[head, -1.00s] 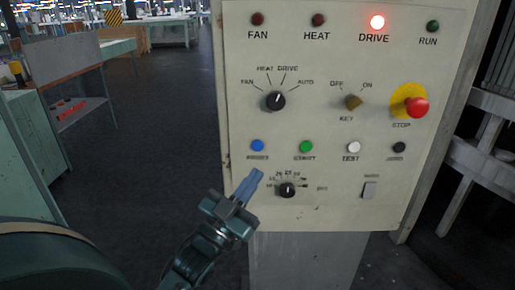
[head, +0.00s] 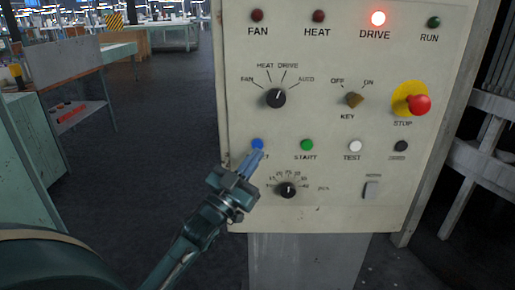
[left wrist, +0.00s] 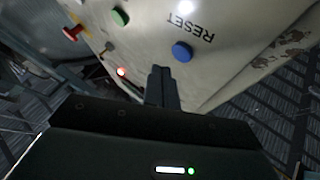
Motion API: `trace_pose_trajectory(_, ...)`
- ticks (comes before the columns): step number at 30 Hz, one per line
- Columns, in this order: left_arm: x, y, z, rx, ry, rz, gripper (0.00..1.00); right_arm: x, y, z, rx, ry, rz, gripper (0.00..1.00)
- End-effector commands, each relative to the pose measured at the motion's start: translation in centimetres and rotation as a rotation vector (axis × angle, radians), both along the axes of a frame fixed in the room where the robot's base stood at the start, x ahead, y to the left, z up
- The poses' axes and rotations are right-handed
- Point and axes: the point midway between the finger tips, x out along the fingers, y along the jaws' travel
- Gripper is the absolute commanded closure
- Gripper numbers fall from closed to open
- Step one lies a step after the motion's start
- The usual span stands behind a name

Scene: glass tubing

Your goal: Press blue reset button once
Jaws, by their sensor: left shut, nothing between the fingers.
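The blue reset button (head: 257,144) is at the left of the lower button row on the pale control panel (head: 330,215). My left gripper (head: 256,156) is shut and empty, its fingertips just below the button in the head view and covering part of its label. In the left wrist view the blue button (left wrist: 182,51) sits above and right of the shut fingertips (left wrist: 161,72), with the word RESET beside it. A gap shows between tips and button in that view; I cannot tell whether the fingers touch the panel. My right gripper is not in view.
A green start button (head: 307,145), a white test button (head: 355,146) and a black button (head: 401,146) share the row. A dial (head: 288,190) is close to the right of my gripper. A red stop button (head: 419,105) is farther right. The DRIVE lamp (head: 378,18) glows red.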

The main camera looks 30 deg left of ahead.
Motion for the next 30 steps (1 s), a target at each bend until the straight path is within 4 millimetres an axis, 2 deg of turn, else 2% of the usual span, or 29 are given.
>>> trace_pose_trajectory(7, 0.94, 0.59, 0.04, -0.001, 0.0, 0.0, 1.0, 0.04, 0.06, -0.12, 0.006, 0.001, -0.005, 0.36)
trace_pose_trajectory(30, 0.93, 0.59, 0.03, -0.001, 0.0, 0.0, 1.0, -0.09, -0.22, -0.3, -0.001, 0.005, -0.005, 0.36)
